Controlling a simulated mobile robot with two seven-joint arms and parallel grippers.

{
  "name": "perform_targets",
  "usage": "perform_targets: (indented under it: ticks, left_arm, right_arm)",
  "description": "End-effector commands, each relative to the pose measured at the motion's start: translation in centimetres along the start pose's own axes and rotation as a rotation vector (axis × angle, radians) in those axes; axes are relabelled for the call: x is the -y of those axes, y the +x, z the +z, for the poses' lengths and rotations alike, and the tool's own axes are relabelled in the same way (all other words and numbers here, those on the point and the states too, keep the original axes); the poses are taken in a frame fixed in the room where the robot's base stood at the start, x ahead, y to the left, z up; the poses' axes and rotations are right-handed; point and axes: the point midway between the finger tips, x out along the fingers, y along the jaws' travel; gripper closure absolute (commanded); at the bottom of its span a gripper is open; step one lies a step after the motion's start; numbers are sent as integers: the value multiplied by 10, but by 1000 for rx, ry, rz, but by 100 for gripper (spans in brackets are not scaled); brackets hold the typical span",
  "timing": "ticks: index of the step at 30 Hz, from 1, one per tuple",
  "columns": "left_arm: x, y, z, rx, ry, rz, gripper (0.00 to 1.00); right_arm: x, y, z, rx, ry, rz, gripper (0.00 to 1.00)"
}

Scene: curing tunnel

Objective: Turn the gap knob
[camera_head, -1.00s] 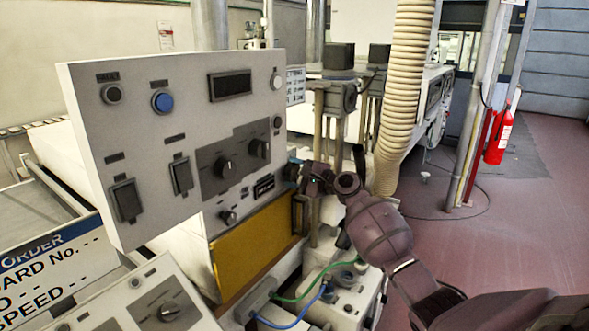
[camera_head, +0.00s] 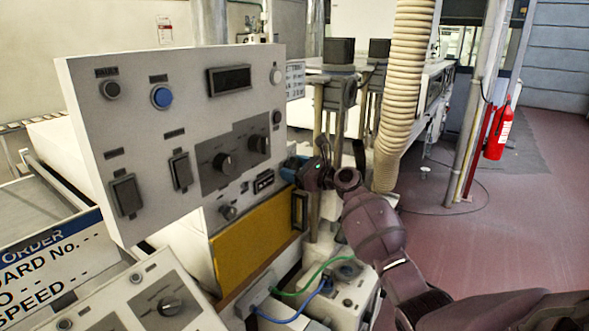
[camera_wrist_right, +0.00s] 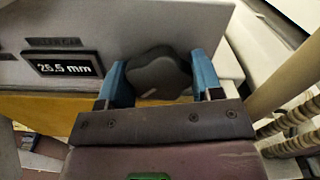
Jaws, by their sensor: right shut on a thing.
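The gap knob (camera_wrist_right: 158,74) is a dark, rounded knob on the lower grey panel, beside a small display (camera_wrist_right: 64,66) that reads about 26.5 mm. In the head view the knob is hidden behind my right gripper, while the small display (camera_head: 264,181) shows just left of it. My right gripper (camera_head: 292,168) is at the right end of that panel. In the right wrist view its blue fingers (camera_wrist_right: 159,82) stand on both sides of the knob and are shut on it. My left gripper is not in view.
A large tilted control panel (camera_head: 185,115) with buttons, switches and knobs stands just left of my right gripper. A yellow panel (camera_head: 253,243) lies below. A ribbed hose (camera_head: 405,90) hangs behind my right arm. Green and blue cables run below. Open floor (camera_head: 500,240) lies to the right.

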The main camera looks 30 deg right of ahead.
Motion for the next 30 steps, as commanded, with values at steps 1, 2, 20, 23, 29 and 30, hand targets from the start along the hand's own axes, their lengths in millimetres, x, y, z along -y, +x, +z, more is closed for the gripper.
perform_targets:
  ticks: [1, 2, 20, 23, 29, 30]
  left_arm:
    - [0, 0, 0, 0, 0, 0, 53]
    - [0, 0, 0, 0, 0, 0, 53]
    - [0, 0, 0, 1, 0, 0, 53]
    - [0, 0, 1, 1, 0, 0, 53]
    - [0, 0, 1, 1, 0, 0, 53]
    - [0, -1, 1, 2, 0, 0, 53]
  right_arm:
    - [-1, 0, -2, -2, 30, 1, 64]
    - [-1, 0, -2, -2, 46, 1, 64]
    - [-1, 0, -2, -3, 170, 2, 64]
    - [-1, 0, -2, -3, 170, 2, 64]
    - [-1, 0, -2, -3, 169, 2, 30]
    - [-1, 0, -2, -3, 169, 2, 24]
